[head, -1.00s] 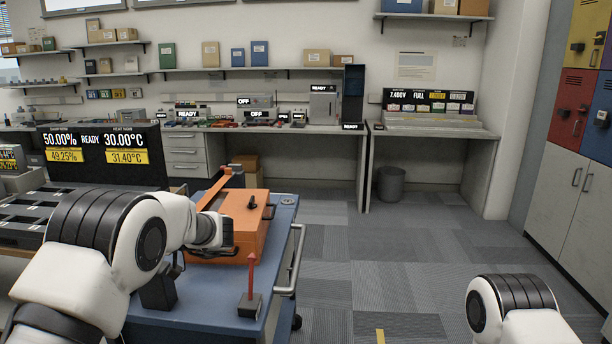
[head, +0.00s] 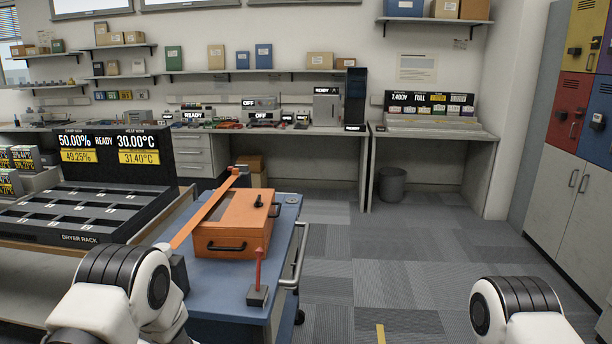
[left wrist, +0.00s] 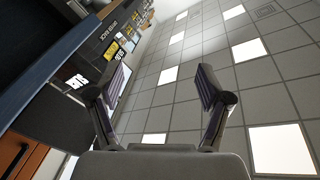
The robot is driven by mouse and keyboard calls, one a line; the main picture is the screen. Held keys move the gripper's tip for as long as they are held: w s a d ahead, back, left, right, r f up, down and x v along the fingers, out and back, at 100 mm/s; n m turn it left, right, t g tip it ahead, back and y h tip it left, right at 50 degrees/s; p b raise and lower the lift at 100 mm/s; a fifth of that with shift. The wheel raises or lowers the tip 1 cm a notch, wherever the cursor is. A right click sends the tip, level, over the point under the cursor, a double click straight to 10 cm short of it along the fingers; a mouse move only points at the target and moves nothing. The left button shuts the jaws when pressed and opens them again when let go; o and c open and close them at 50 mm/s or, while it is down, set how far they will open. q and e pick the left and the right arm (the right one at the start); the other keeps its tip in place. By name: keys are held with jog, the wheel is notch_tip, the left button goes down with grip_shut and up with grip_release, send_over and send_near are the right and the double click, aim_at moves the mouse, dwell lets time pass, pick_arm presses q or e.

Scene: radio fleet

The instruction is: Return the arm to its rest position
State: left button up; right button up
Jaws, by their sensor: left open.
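My left arm shows at the lower left of the head view, drawn back in front of the blue cart; its gripper is hidden there. In the left wrist view my left gripper (left wrist: 160,95) has its two fingers spread apart with nothing between them. That camera looks up past the fingers at the ceiling. My right arm shows only as a white and black joint at the lower right of the head view, and its gripper is out of sight.
An orange case (head: 232,224) with a black handle and a red-topped post (head: 257,292) stand on the blue cart (head: 215,289). The black dryer rack (head: 70,212) is at the left. Grey floor (head: 405,260) is open to the right.

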pick_arm(q)
jog(key=s+d+f+m+t+h, duration=0.1)
jog(key=s+d+f+m+h, duration=0.2)
jog(key=s+f+h, duration=0.4)
jog(key=s+d+f+m+h, duration=0.2)
jog(key=s+d+f+m, duration=0.15)
jog(key=f, duration=0.55)
jog(key=s+d+f+g+h, duration=0.1)
jog(key=s+d+g+h, duration=0.1)
jog(key=s+d, duration=0.2)
jog(key=s+d+f+g+h, duration=0.2)
jog(key=s+d+h, duration=0.1)
jog(key=s, duration=0.8)
jog(key=s+d+f+g+h, duration=0.1)
jog(key=s+d+g+h, duration=0.2)
jog(key=s, duration=0.4)
jog(key=shift+s+d+f+p, duration=0.35)
jog(key=shift+d+f+p, duration=0.1)
jog(key=shift+d, duration=0.35)
